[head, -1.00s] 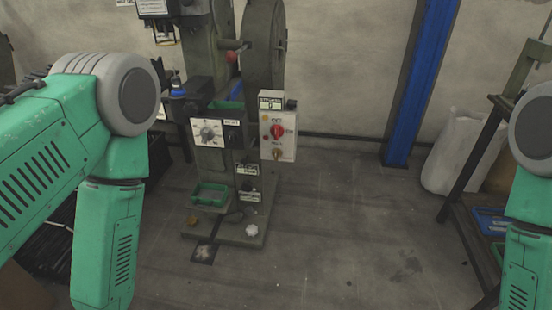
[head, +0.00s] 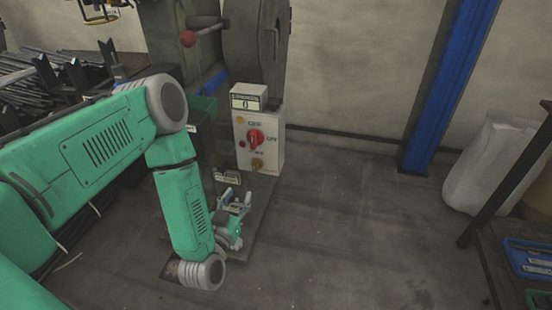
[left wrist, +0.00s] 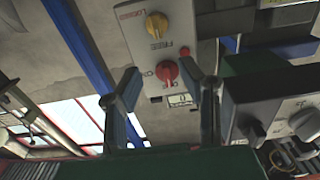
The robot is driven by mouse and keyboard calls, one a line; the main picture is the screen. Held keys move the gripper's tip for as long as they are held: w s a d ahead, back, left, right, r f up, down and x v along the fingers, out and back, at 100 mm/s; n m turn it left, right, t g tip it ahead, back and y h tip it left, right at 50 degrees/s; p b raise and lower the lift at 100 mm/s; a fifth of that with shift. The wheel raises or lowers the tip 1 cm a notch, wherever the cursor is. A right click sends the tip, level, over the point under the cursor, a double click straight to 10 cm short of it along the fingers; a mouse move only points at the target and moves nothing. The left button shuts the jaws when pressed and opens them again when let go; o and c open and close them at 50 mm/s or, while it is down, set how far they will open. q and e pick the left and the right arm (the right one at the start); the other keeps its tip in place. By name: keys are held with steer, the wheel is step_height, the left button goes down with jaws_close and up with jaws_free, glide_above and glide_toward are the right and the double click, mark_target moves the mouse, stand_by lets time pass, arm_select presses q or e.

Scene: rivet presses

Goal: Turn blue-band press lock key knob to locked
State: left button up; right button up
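The press (head: 262,45) stands left of centre in the head view, with a blue strip (head: 211,79) partly showing. Its white control box (head: 270,140) carries a red knob (head: 256,137) and, below it, a yellow key knob (head: 257,165). In the left wrist view the box appears upside down; the yellow knob (left wrist: 157,24) sits between the words LOCKED and FREE, its exact setting hard to tell. The red knob (left wrist: 166,71) is nearer the fingers. My left gripper (head: 242,198) is open and empty, below and in front of the box, apart from it. My right gripper is out of view.
A counter (head: 246,103) reading 0 tops the box. A dial box (left wrist: 290,118) is close on the right in the wrist view. A red ball handle (head: 188,39) is above. A blue post (head: 440,90) and white sack (head: 490,165) stand right; the floor between is clear.

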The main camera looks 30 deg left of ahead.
mark_target(254, 166)
arm_select(q)
steer(key=b+x, duration=0.3)
steer(key=x, duration=0.9)
steer(key=shift+w+d+r, duration=0.1)
steer(key=shift+w, duration=0.65)
jaws_close()
